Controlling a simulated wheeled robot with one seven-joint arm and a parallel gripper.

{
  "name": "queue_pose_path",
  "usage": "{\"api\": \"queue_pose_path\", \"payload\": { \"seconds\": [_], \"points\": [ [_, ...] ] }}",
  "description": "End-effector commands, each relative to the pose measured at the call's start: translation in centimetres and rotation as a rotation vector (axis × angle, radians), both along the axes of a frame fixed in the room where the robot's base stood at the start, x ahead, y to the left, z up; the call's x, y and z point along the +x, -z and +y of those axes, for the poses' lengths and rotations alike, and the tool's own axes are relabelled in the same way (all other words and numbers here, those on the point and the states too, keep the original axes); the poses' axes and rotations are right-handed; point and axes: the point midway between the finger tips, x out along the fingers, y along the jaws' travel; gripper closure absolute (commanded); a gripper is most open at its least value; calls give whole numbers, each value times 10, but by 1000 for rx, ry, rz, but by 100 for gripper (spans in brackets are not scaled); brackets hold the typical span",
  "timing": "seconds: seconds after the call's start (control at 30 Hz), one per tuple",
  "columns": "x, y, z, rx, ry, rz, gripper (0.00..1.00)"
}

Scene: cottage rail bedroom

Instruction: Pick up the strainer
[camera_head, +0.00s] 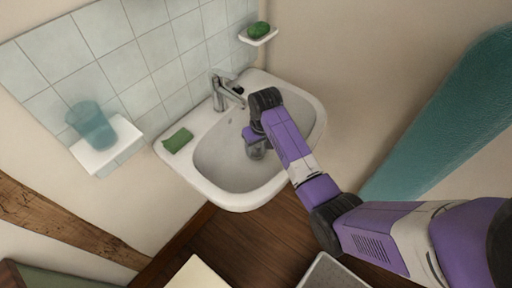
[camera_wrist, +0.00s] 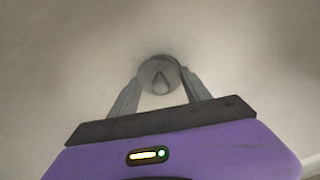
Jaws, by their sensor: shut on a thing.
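The strainer (camera_wrist: 159,75) is a small round grey metal disc with a raised knob, seen in the wrist view between my fingertips. My gripper (camera_wrist: 160,88) is shut on it, one finger on each side. In the head view my gripper (camera_head: 256,150) is down inside the white sink basin (camera_head: 215,160), and the strainer cannot be made out there. I cannot tell whether the strainer still touches the basin's bottom.
A faucet (camera_head: 220,92) stands at the sink's back edge, close to my arm. A green cloth or sponge (camera_head: 178,140) lies on the left rim. A blue cup (camera_head: 92,125) stands on a left shelf (camera_head: 105,150). A green object (camera_head: 259,30) sits on a small upper shelf (camera_head: 258,40).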

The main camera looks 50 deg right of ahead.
Motion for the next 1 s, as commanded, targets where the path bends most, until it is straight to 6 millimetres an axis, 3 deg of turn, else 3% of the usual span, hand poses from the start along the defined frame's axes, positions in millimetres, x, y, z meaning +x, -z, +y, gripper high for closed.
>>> {"api": "queue_pose_path", "payload": {
  "seconds": [0.17,0.5,0.7,1.0],
  "points": [
    [-33,2,-1,2,3,1,95],
    [-30,-83,-2,-3,-1,-4,95],
    [-31,-122,-1,0,-1,-1,95],
    [-32,-142,-1,0,0,1,95]
  ]
}}
